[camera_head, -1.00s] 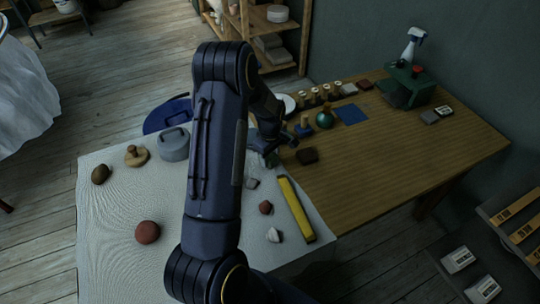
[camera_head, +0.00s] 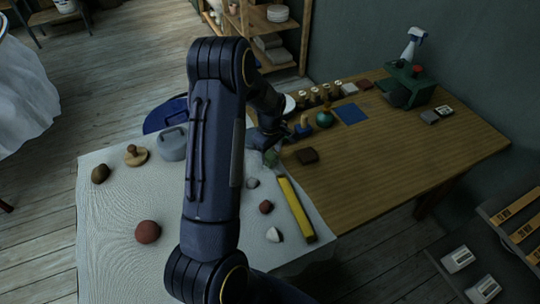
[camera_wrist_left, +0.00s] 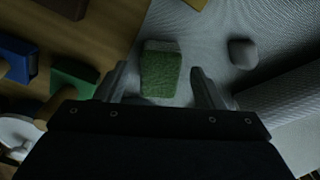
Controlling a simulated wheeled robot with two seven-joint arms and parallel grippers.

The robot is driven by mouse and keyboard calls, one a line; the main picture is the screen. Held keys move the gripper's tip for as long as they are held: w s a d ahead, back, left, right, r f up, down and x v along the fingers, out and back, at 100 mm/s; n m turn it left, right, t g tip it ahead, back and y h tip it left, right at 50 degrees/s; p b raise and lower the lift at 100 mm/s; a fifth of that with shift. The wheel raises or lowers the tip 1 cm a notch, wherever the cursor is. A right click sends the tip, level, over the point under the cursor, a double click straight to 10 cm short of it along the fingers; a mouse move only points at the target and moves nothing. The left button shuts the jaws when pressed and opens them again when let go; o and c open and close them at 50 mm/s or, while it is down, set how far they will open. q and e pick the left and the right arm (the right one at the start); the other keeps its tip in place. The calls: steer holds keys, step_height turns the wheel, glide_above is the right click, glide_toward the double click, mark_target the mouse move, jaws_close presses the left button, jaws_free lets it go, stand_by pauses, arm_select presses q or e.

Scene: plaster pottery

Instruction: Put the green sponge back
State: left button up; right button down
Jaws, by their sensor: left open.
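The green sponge (camera_head: 271,157) lies on the white cloth-covered surface, close to the edge of the wooden table. In the left wrist view the sponge (camera_wrist_left: 161,78) shows a green face and a paler end. My left gripper (camera_head: 266,140) is above and beside it in the head view, partly hidden by my own arm. In the left wrist view the open fingers of my left gripper (camera_wrist_left: 161,80) are on either side of the sponge, with gaps between. My right gripper is not in view.
A grey stone (camera_head: 252,183), a yellow bar (camera_head: 297,209) and a brown block (camera_head: 307,156) are nearby. A grey lidded pot (camera_head: 173,145) is left of my arm.

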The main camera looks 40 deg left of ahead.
mark_target(270, 155)
arm_select(q)
steer(key=s+d+r+m+t+h, duration=0.1)
steer(key=s+d+r+m, duration=0.15)
steer(key=r, duration=0.65)
steer(key=s+d+r+m+t+h, duration=0.1)
steer(key=s+d+r, duration=0.15)
steer(key=r, duration=0.55)
steer(key=s+d+r+m+t+h, duration=0.1)
steer(key=s+d+r+m, duration=0.1)
steer(key=s+d+m, duration=0.4)
steer(key=s+d+r+m+t, duration=0.2)
steer(key=s+d+m, duration=0.4)
steer(key=s, duration=0.7)
steer(key=shift+d+r+t+h, duration=0.35)
steer(key=shift+d+r, duration=0.2)
steer(key=shift+d, duration=0.35)
